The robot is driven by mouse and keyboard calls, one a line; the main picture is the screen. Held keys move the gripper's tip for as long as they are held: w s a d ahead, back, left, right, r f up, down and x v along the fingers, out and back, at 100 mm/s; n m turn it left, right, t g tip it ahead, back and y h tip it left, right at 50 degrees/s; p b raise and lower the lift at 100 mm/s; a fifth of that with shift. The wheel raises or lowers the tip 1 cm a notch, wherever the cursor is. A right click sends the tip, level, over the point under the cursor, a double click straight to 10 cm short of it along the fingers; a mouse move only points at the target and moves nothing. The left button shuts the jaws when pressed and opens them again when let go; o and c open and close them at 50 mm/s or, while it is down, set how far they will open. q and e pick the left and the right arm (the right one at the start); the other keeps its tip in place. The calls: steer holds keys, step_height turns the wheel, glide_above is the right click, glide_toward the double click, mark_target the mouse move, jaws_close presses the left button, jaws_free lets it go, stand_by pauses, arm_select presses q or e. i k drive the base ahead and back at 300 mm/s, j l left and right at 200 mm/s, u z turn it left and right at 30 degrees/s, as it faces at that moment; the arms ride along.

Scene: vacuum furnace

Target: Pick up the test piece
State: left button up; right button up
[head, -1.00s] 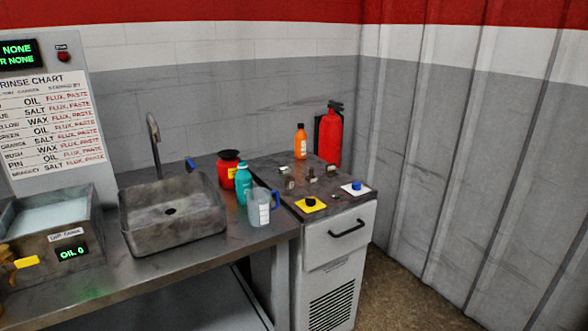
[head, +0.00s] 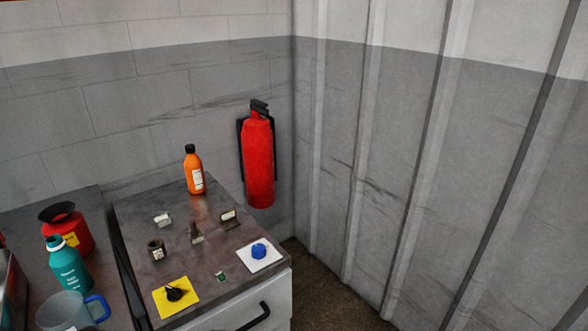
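Several small items stand on the dark top of the cabinet (head: 135,215), and I cannot tell which is the test piece. There is a pale small block (head: 162,220), a dark cylindrical piece with a label (head: 156,249), a brownish upright piece (head: 196,235) and a bracket-like piece with a pale face (head: 230,217). A small green piece (head: 222,276) lies near the front. A black knob-like item (head: 175,294) sits on a yellow square (head: 189,285), and a blue one (head: 259,250) on a white square (head: 273,259). Neither gripper is in view.
An orange bottle (head: 194,172) stands at the back of the cabinet top. A red fire extinguisher (head: 259,160) hangs on the wall behind. On the bench at left are a red container (head: 72,231), a teal bottle (head: 66,268) and a clear jug (head: 62,313) with blue handle.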

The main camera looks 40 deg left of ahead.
mark_target(164, 219)
steer(key=i+l+u, duration=0.1)
steer(key=i, duration=0.45)
steer(key=i+l+u, duration=0.1)
steer(key=i, duration=0.45)
steer(key=i+u, duration=0.25)
steer(key=u, duration=0.2)
steer(key=i+u, duration=0.2)
steer(key=u, duration=0.3)
steer(key=i+l+u, duration=0.15)
steer(key=u, duration=0.3)
steer(key=i+l+u, duration=0.2)
steer(key=u, duration=0.3)
steer(key=i+l+u, duration=0.1)
steer(key=u, duration=0.4)
steer(key=i+l+u, duration=0.2)
steer(key=u, duration=0.3)
steer(key=i+l+u, duration=0.15)
steer(key=u, duration=0.35)
steer(key=l+u, duration=0.3)
steer(key=u, duration=0.15)
steer(key=l+u, duration=0.3)
steer(key=u, duration=0.2)
steer(key=i, duration=0.05)
